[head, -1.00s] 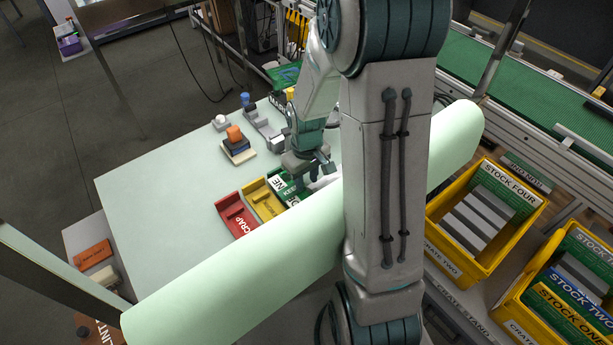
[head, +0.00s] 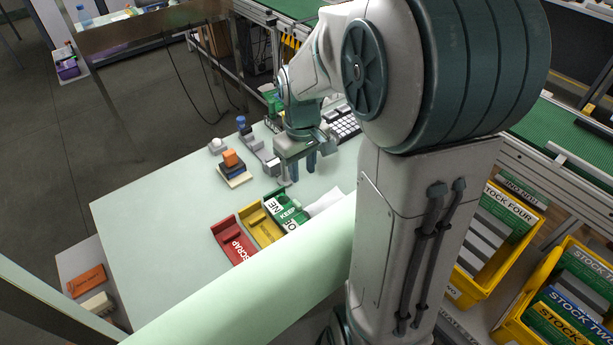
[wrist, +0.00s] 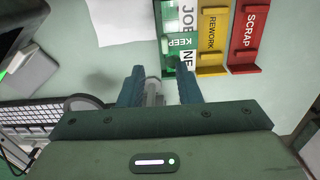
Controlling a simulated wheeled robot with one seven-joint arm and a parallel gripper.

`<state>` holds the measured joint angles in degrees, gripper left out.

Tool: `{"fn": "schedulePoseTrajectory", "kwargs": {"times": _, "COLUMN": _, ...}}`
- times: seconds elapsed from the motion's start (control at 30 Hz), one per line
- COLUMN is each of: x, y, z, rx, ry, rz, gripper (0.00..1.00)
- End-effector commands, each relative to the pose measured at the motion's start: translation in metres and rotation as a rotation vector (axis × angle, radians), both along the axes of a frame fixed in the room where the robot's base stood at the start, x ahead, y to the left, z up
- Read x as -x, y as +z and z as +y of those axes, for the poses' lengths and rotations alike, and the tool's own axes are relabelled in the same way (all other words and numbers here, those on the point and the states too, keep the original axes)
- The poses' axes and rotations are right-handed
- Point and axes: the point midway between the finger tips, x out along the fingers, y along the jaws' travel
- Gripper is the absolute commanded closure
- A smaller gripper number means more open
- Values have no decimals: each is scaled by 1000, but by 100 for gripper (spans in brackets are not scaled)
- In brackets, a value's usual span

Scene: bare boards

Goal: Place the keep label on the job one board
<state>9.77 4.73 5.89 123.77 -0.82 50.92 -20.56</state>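The green keep label (wrist: 181,42) lies across the white lettered strip of the job one board (wrist: 188,58) in the wrist view, covering the middle of its wording. In the head view the keep label (head: 288,214) also shows on the green job one board (head: 274,203). My gripper (head: 303,172) is above the table, behind and apart from the label. Its two blue fingers (wrist: 160,88) are spread, with no label between them. A grey cylindrical thing shows between the fingers in the wrist view; I cannot tell what it is.
A yellow rework tray (head: 262,226) and a red scrap tray (head: 232,242) stand beside the board. A white sheet (wrist: 105,22) lies on its other side. A keyboard (head: 345,126) and small stacked blocks (head: 233,168) are farther back. The table's left part is clear.

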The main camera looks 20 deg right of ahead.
Motion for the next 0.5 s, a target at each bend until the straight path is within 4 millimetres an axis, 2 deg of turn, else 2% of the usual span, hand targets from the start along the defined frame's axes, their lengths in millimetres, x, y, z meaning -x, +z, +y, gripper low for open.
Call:
{"fn": "schedulePoseTrajectory", "kwargs": {"times": 0.17, "x": 33, "y": 29, "z": 9, "rx": 12, "ry": -66, "rz": -69, "gripper": 69}}
{"fn": "schedulePoseTrajectory", "kwargs": {"times": 0.3, "x": 70, "y": 49, "z": 17, "rx": 7, "ry": -143, "rz": -136, "gripper": 69}}
{"fn": "schedulePoseTrajectory", "kwargs": {"times": 0.5, "x": 115, "y": 61, "z": 24, "rx": -20, "ry": -238, "rz": -213, "gripper": 69}}
